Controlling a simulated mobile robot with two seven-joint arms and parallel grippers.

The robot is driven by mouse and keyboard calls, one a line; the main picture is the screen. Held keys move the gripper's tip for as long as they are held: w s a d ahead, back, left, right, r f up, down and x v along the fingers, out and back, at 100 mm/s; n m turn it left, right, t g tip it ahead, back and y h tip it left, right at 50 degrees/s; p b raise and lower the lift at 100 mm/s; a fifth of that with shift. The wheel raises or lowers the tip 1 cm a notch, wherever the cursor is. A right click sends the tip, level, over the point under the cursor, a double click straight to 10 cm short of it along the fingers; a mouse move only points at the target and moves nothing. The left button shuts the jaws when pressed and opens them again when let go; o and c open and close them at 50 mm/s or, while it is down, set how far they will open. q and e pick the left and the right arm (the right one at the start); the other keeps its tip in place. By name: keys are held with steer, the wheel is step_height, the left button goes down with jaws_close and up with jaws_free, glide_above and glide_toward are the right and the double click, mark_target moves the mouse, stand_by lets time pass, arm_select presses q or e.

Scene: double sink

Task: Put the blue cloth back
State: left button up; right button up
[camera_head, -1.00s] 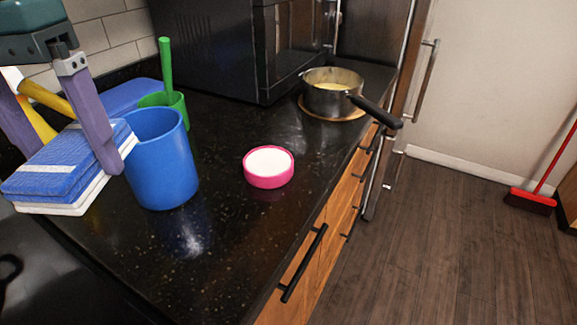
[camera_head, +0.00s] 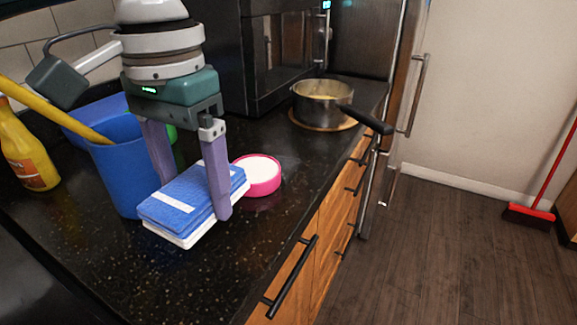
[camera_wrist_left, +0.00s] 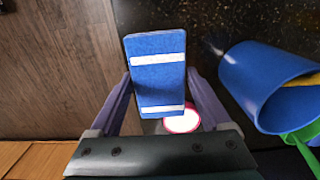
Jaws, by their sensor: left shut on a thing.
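The blue cloth (camera_head: 203,190) is a folded blue pad with white stripes and a white layer beneath. My left gripper (camera_head: 193,196) is shut on it, one purple finger on each side. The cloth is in front of the blue bucket and beside the pink-rimmed dish. It appears held above the black counter; the gap is hard to judge. In the left wrist view the cloth (camera_wrist_left: 157,83) stands out between the fingers. My right gripper is not in view.
A blue bucket (camera_head: 118,175) has a yellow handle in it, with a yellow bottle (camera_head: 27,150) to its left. A pink-rimmed dish (camera_head: 262,185) sits right behind the cloth. A pot (camera_head: 320,108) stands farther back. The front counter (camera_head: 235,255) is clear.

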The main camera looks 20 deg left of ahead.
mark_target(213, 258)
arm_select(q)
step_height(213, 258, down, 9)
steer(key=shift+f+b, duration=0.1)
steer(key=shift+b, duration=0.5)
steer(key=o, duration=1)
